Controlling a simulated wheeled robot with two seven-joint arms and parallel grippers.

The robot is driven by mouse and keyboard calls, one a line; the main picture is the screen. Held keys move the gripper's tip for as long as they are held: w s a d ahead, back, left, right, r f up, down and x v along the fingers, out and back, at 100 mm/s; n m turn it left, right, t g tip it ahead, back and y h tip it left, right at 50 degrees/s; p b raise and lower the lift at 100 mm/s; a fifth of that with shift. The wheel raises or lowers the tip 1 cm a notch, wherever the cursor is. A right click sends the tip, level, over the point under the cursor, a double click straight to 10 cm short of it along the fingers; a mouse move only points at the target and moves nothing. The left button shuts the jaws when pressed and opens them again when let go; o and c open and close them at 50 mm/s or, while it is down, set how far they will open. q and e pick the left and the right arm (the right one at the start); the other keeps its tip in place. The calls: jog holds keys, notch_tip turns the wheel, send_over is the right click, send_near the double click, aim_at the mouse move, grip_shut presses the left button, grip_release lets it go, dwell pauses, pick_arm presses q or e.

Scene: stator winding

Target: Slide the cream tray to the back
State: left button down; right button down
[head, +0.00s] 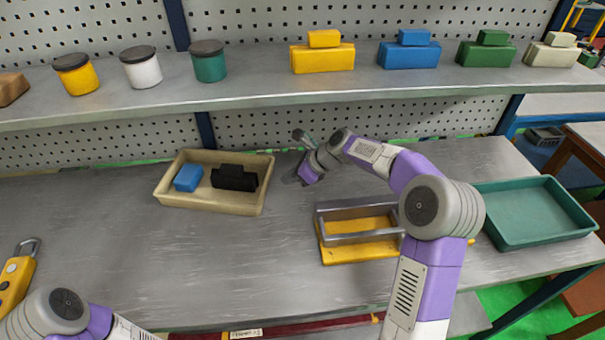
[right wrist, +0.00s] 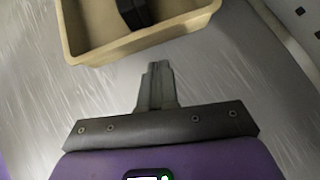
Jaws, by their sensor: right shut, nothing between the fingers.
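The cream tray (head: 213,201) sits on the grey workbench, left of centre and towards the back. It holds a blue block (head: 188,177) and a black block (head: 235,178). My right gripper (head: 302,137) is to the right of the tray, near the back of the bench. In the right wrist view the right gripper (right wrist: 157,72) is shut and empty, its tips pointing at the tray wall (right wrist: 140,40) with a small gap. Part of the black block (right wrist: 136,12) shows inside the tray there. My left arm shows at the lower left, but its gripper is out of view.
A yellow fixture with a grey metal frame (head: 355,248) stands right of centre. A green tray (head: 535,213) is at the right end. A yellow tool (head: 15,280) lies at the left. A shelf (head: 260,88) with jars and blocks runs above the bench.

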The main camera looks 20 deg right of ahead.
aim_at(268, 178)
jog(key=w+a, duration=0.2)
jog(key=a, duration=0.1)
jog(key=shift+w, duration=0.35)
pick_arm(q)
jog(key=shift+f, duration=0.45)
pick_arm(e)
jog(key=shift+r, duration=0.1)
